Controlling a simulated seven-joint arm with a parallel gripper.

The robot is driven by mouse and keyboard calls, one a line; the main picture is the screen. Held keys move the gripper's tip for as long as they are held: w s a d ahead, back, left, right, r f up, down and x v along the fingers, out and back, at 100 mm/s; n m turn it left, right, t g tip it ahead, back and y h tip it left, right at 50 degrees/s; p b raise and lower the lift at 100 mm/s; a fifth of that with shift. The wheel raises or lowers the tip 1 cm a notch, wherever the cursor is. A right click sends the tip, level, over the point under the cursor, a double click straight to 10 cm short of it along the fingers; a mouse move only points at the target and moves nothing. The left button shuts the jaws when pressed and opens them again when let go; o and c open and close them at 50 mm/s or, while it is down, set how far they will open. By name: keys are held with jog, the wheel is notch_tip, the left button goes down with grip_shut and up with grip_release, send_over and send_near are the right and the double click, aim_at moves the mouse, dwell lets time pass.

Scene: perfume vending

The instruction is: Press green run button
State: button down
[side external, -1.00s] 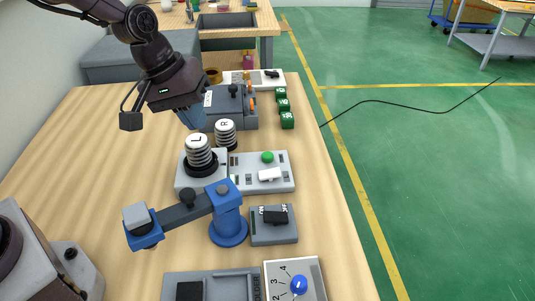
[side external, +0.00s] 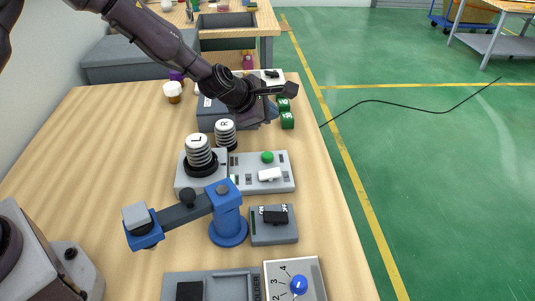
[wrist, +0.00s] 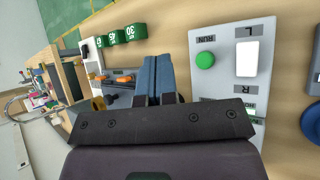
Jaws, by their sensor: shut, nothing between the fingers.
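The green run button (side external: 267,157) is a round knob on a light grey control panel (side external: 284,185), to the right of the two bellows marked L and R. A white switch (side external: 269,175) sits in front of it. In the wrist view the green button (wrist: 205,60) shows beside the RUN label, with the white switch (wrist: 247,59) to its right. My gripper (wrist: 159,62) has its blue fingers shut together, with nothing between them. The fingers appear left of the button in the wrist view, apart from it. In the side view my gripper (side external: 272,112) is behind the panel and partly hidden.
The L bellows (side external: 200,152) and R bellows (side external: 225,133) stand left of the button. A blue jointed fixture (side external: 228,222) and a small switch box (side external: 273,235) are in front. Green numbered blocks (side external: 287,120) stand near my gripper at the table's right edge.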

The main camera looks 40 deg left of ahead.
aim_at(268, 156)
jog(key=shift+f, duration=4.4)
jog(key=shift+f, duration=0.15)
jog(key=shift+f, duration=0.25)
